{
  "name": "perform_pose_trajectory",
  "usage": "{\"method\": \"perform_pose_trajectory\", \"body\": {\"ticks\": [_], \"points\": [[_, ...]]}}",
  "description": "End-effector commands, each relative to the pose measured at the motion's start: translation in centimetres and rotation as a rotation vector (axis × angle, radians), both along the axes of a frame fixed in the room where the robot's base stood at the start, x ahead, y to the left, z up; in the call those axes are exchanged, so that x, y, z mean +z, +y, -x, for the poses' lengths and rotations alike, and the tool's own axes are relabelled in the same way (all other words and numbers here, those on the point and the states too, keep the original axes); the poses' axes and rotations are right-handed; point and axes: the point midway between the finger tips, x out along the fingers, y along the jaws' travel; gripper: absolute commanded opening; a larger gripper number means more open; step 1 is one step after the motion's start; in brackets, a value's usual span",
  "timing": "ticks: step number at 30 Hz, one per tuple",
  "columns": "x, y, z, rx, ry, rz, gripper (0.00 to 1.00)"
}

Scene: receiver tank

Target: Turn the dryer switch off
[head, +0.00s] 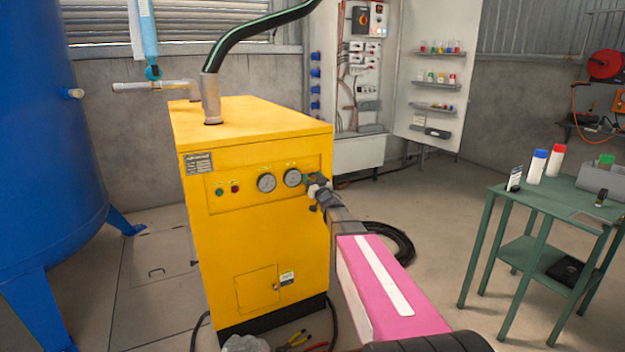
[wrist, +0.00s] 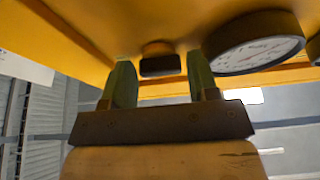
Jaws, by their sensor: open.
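The yellow dryer cabinet (head: 258,230) stands in the middle of the head view, with two round gauges on its front panel. My gripper (head: 309,181) is at the panel's right end, just right of the right-hand gauge (head: 292,177). In the wrist view, a small dark switch (wrist: 160,66) sits on the yellow panel between the two green fingers of my gripper (wrist: 160,77), which are apart. A gauge (wrist: 256,44) shows beside the right finger there. I cannot tell whether the fingers touch the switch, nor read its position. In the head view my gripper hides the switch.
A green button (head: 219,191) and a red one (head: 235,187) are left of the gauges. A blue tank (head: 45,140) stands left. A green table (head: 535,205) with bottles is at right. A black hose (head: 395,240) lies coiled on the floor behind my arm.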

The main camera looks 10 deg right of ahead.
Motion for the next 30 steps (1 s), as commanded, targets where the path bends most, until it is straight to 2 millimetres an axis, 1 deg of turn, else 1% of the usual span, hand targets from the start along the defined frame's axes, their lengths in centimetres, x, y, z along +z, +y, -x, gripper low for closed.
{"method": "perform_pose_trajectory", "body": {"ticks": [4, 5, 6, 7, 8, 14, 20, 26, 30], "points": [[0.00, 0.00, 0.02, 0.000, 0.000, 0.000, 0.54], [0.00, 0.00, 0.02, 0.000, 0.000, 0.000, 0.45], [0.00, 0.00, 0.02, 0.000, 0.000, 0.000, 0.31], [0.00, 0.00, 0.03, 0.000, 0.000, 0.000, 0.22], [0.00, 0.00, 0.03, 0.000, 0.000, 0.000, 0.19], [-0.01, -0.01, 0.03, 0.000, -0.002, 0.006, 0.20], [-0.02, -0.08, -0.01, 0.000, -0.017, 0.056, 0.20], [-0.01, -0.14, -0.06, 0.000, -0.057, 0.177, 0.20], [0.04, -0.26, -0.08, -0.001, -0.096, 0.294, 0.20]]}}
